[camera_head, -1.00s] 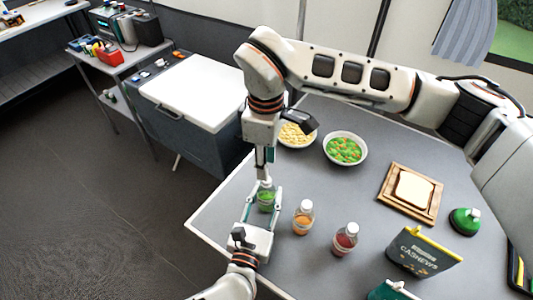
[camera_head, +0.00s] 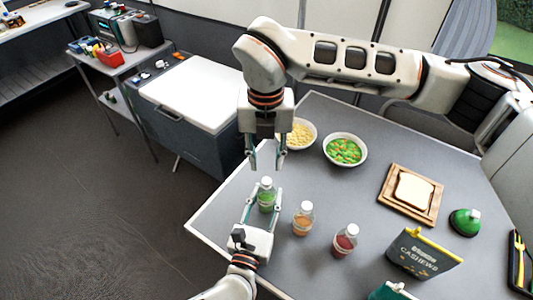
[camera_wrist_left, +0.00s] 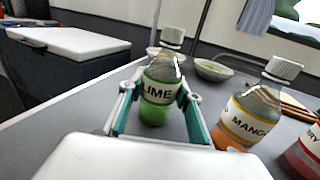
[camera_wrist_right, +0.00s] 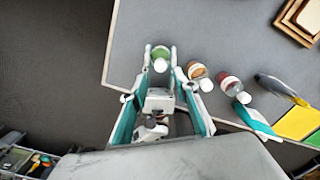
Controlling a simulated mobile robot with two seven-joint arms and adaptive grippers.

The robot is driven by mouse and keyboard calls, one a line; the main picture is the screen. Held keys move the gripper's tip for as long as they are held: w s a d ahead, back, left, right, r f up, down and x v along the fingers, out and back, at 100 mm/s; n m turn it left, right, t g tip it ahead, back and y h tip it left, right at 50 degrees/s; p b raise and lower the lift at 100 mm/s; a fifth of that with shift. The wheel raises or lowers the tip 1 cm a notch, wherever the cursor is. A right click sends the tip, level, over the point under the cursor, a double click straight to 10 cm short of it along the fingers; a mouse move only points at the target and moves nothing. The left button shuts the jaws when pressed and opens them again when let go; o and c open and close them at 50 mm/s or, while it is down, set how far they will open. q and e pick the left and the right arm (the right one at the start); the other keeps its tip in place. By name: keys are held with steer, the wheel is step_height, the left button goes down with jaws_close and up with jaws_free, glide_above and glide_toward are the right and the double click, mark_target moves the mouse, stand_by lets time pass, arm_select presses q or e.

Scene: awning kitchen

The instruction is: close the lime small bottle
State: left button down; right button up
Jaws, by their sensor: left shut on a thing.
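The lime bottle (camera_head: 266,196), small and clear with green contents, stands upright near the table's left edge. The left wrist view shows its LIME label (camera_wrist_left: 158,92) and a white cap (camera_wrist_left: 172,36) on its top; how tightly the cap sits cannot be told. My left gripper (camera_head: 265,202) is shut on the bottle's body from the front, one finger on each side. My right gripper (camera_head: 267,166) points down above the bottle, open and empty, its fingertips clear of the cap. The right wrist view looks down on the white cap (camera_wrist_right: 160,65).
A mango bottle (camera_head: 303,219) and a red bottle (camera_head: 344,241) stand to the right. The middle of the table is clear.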

mark_target(267, 180)
steer(key=n, duration=0.7)
steer(key=shift+r, duration=0.3)
steer(key=n, duration=0.4)
steer(key=shift+r, duration=0.1)
steer(key=n, duration=0.5)
steer(key=shift+r, duration=0.2)
steer(key=shift+f, duration=0.1)
steer(key=shift+f, duration=3.95)
